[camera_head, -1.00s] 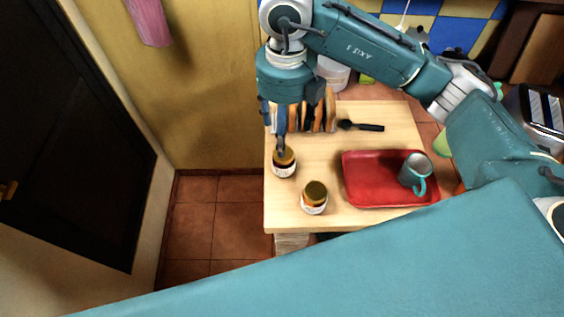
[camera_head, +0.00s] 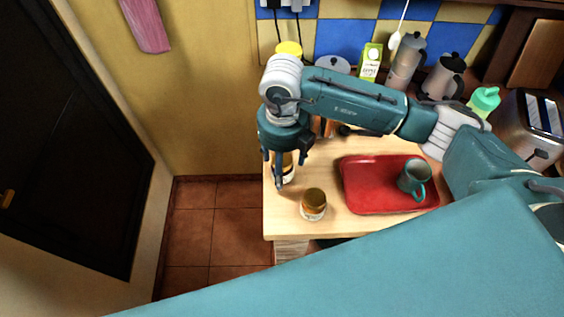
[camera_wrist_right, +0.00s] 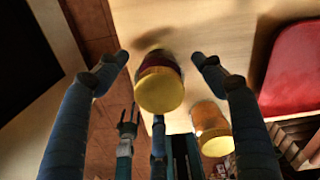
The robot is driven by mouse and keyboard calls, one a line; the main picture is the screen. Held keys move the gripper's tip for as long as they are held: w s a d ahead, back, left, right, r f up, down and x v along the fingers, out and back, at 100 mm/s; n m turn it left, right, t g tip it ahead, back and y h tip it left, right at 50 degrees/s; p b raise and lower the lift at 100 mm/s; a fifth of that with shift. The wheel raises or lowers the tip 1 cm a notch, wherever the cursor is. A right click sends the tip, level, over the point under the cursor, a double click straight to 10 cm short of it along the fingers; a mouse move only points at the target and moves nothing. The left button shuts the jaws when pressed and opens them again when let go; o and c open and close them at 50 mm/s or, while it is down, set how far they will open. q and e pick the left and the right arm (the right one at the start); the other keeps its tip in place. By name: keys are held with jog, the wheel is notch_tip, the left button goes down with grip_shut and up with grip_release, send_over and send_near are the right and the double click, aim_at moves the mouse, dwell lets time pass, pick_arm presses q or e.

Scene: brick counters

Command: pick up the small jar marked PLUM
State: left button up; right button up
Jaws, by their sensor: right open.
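Two small jars with yellow-brown lids stand on the wooden counter. The rear left jar (camera_head: 289,170) is partly hidden by my right gripper (camera_head: 281,170). In the right wrist view this jar (camera_wrist_right: 160,88) has dark reddish contents and lies between the fingers of the right gripper (camera_wrist_right: 159,61), which is open with gaps on both sides. The front jar (camera_head: 313,204) stands apart; in the wrist view it (camera_wrist_right: 211,122) has orange contents. I cannot read a PLUM label on either. My left gripper is not in view.
A red tray (camera_head: 358,194) with a teal mug (camera_head: 412,178) lies right of the jars. A dark-handled utensil (camera_head: 362,132) lies behind. A carton (camera_head: 370,62), moka pots and a toaster (camera_head: 530,130) stand at the back. The counter's left edge is close to the jars.

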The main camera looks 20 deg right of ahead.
jog(key=shift+f, duration=0.95)
jog(key=shift+c, duration=0.5)
jog(key=c, duration=1.5)
jog(key=shift+o, duration=0.2)
jog(key=shift+r, duration=0.1)
jog(key=shift+w+r, duration=0.1)
